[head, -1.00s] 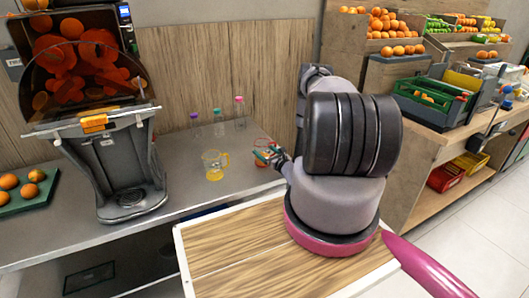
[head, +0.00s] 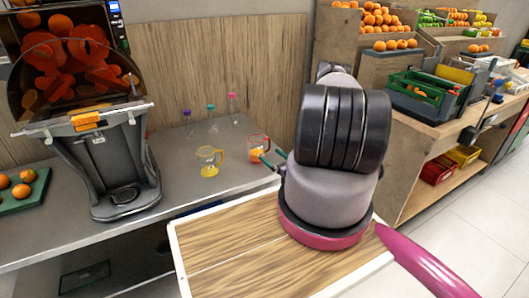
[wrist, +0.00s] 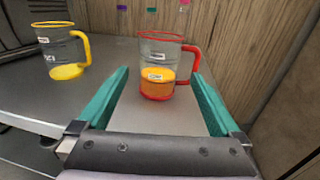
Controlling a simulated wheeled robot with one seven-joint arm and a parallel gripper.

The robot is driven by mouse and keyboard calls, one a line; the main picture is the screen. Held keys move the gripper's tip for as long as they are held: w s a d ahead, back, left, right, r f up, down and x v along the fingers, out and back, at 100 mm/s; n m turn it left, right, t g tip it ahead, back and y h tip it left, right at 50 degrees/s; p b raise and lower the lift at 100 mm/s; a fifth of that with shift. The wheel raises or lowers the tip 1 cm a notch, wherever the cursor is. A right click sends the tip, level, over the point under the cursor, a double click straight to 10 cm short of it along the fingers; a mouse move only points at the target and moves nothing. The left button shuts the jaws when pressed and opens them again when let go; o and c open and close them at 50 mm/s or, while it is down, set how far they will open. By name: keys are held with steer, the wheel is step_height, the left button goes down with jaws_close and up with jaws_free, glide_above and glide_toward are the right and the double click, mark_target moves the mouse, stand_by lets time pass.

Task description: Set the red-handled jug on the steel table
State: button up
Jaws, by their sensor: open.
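The red-handled jug (head: 257,151) stands upright on the steel table (head: 185,190), near its right end. In the wrist view the jug (wrist: 157,60) has a red rim, base and handle, a white label and orange juice in its lower part. The handle points right. My gripper (wrist: 160,76) is open and empty, one teal finger to each side of the jug's lower part in that view. The jug appears at or just past the fingertips. In the head view my gripper (head: 271,160) is partly hidden by my arm.
A yellow-handled jug (head: 208,161) stands left of the red one. Several bottles with coloured caps (head: 211,123) stand behind, near the wooden wall. The juicer (head: 105,150) and a tray of oranges (head: 38,190) are further left. Bare table lies in front of the jugs.

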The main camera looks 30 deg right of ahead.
steer(key=shift+s+d, duration=0.25)
steer(key=shift+s, duration=0.85)
steer(key=w+a+r+n+g+y, duration=0.2)
steer(key=a+r+n+g+y, duration=0.35)
steer(key=r, duration=0.85)
steer(key=w+a+r+n+g+y, duration=0.25)
steer(key=a+r+n+y, duration=0.45)
steer(key=r, duration=0.7)
steer(key=s+a+r+n+g+h, duration=0.35)
steer(key=s+a+r+n, duration=0.3)
steer(key=r, duration=0.25)
steer(key=s+a+r+n+g+h, duration=0.3)
steer(key=s+a+r+n+g, duration=0.2)
steer(key=s+r, duration=0.35)
steer(key=s+d+r+n+t+h, duration=0.1)
steer(key=s+r+n+t+h, duration=0.1)
steer(key=s+r, duration=0.4)
steer(key=s+d+r+n+t+h, duration=0.2)
steer(key=s+r+n+t+h, duration=0.1)
steer(key=s, duration=0.5)
step_height(320, 180, up, 3)
steer(key=shift+d+r+n+t+h, duration=0.1)
steer(key=shift+d+n+t+h, duration=0.35)
steer(key=shift+h, duration=0.75)
